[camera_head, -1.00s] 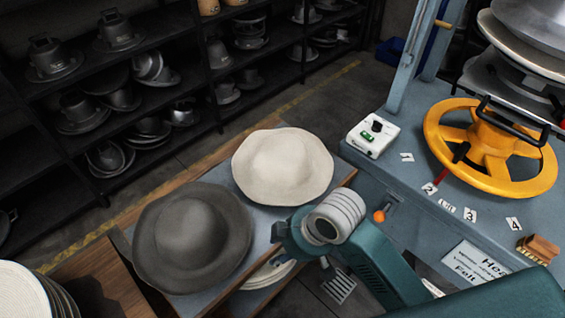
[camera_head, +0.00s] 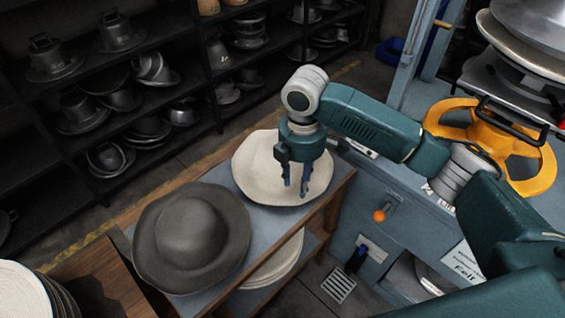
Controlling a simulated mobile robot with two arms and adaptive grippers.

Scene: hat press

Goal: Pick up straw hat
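The cream straw hat (camera_head: 258,160) lies brim down on the blue-grey top of a small wooden table (camera_head: 262,222). My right gripper (camera_head: 296,188) points down over the right part of this hat and hides part of its crown and brim. Its two fingers are apart with nothing seen between them. Whether the fingertips touch the hat I cannot tell. A dark grey felt hat (camera_head: 190,236) lies on the same table, at the front left of the cream hat. My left gripper is out of view.
A blue press with a yellow handwheel (camera_head: 475,130) stands at the right, partly behind my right arm. Pale hats (camera_head: 272,266) lie on the table's lower shelf. A pale stack (camera_head: 28,290) is at the lower left. Dark shelves (camera_head: 110,80) with metal moulds line the back.

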